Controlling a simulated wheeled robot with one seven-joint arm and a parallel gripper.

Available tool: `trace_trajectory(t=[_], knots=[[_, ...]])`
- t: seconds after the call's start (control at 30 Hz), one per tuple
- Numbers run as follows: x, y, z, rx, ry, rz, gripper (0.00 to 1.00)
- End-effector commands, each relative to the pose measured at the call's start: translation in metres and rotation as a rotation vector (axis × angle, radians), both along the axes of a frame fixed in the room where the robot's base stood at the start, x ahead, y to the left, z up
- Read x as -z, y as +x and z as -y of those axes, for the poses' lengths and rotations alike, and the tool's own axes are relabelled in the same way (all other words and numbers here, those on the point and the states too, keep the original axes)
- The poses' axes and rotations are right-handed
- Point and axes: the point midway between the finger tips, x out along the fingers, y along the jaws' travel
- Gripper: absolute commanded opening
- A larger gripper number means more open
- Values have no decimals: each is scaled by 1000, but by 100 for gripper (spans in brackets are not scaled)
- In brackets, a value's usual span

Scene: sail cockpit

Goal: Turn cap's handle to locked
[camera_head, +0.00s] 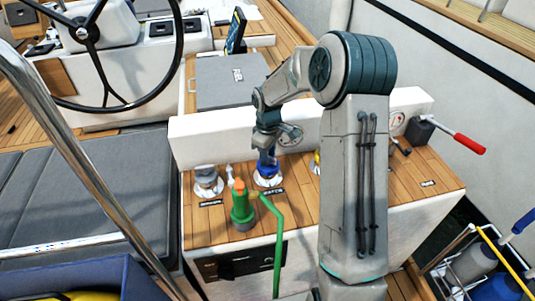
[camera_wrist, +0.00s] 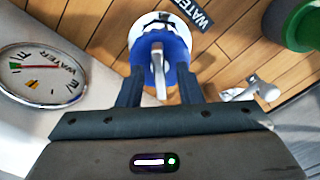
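The blue cap (camera_head: 268,169) sits on the wooden ledge behind a label and is partly hidden by my gripper (camera_head: 267,148). In the wrist view, the blue cap (camera_wrist: 177,46) sits on a pale round base beside a label reading WATER (camera_wrist: 194,14). Its silver handle (camera_wrist: 158,70) stands up across the cap's middle. My gripper (camera_wrist: 158,80) is open, with one finger on each side of the handle. Gaps show between the handle and both fingers. No lock marking on the cap is readable.
A green fitting with a hose (camera_head: 242,207) stands in front of the cap. A grey cap (camera_head: 206,180) is to its left, and a yellow cap (camera_head: 317,158) is partly hidden by my arm. A water gauge (camera_wrist: 40,75) is on the white wall. A red-handled lever (camera_head: 468,143) juts out right.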

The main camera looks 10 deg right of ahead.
Motion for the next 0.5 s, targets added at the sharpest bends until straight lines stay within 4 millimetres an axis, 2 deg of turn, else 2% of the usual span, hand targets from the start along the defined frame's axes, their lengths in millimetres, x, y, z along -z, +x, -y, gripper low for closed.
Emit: trace_trajectory(t=[0.17, 0.3, 0.5], knots=[[0, 0, 0, 0, 0, 0, 32], [0, 0, 0, 0, 0, 0, 0], [0, 0, 0, 1, 0, 0, 0]])
